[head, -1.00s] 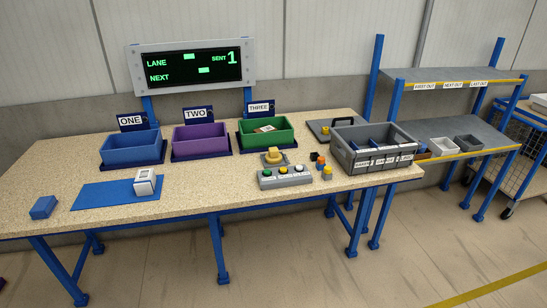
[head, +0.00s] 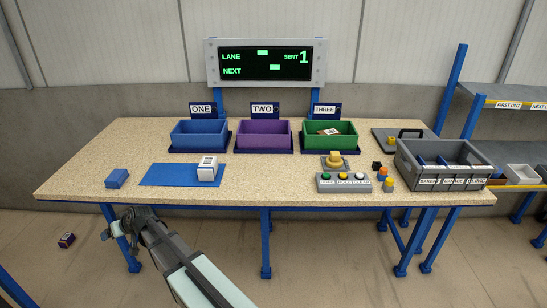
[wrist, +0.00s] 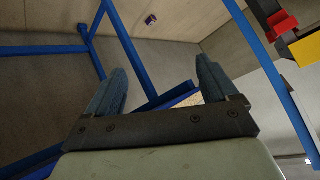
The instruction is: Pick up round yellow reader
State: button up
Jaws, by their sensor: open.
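A round yellow piece (head: 335,158), which looks like the reader, sits on a grey base on the table, behind the button box (head: 344,182) and in front of the green bin (head: 328,135). My arm (head: 170,248) is low in front of the table, left of centre, well apart from the yellow piece. In the wrist view my gripper (wrist: 162,88) is open, with nothing between its two fingers. The wrist view does not show the yellow piece; it shows floor and blue table legs.
A blue bin (head: 199,133) and a purple bin (head: 263,133) stand at the back. A white box (head: 207,169) sits on a blue mat (head: 165,175), with a blue block (head: 117,178) to its left. A grey crate (head: 440,172) and small coloured pieces stand right of the reader.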

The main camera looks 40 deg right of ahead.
jog(key=w+d+r+t, duration=0.1)
jog(key=w+d+r, duration=0.2)
jog(key=r, duration=0.4)
jog(key=w+d+r+t, duration=0.2)
jog(key=w+r, duration=0.1)
jog(key=r, duration=0.4)
jog(key=d+m, duration=0.1)
jog(key=d, duration=0.4)
jog(key=d+r+m+h, duration=0.1)
jog(key=d, duration=0.4)
jog(key=d+r, duration=0.1)
jog(key=d, duration=0.4)
jog(key=shift+d+r+m+h, duration=0.1)
jog(key=shift+r+m+h, duration=0.2)
jog(key=shift+m, duration=0.1)
jog(key=s+d+r+g+h, duration=0.1)
jog(key=s+d, duration=0.2)
jog(key=d, duration=0.9)
jog(key=m+g+h, duration=0.5)
jog(key=m+g, duration=0.1)
jog(key=g, duration=0.2)
send_near(336, 153)
jog(key=x, duration=0.6)
jog(key=shift+s+a+f, duration=0.15)
jog(key=shift+s+f, duration=0.1)
jog(key=shift+w+x, duration=0.15)
jog(key=shift+x, duration=1.15)
jog(key=shift+w+x, duration=0.15)
jog(key=shift+x, duration=1.2)
jog(key=shift+r, duration=0.15)
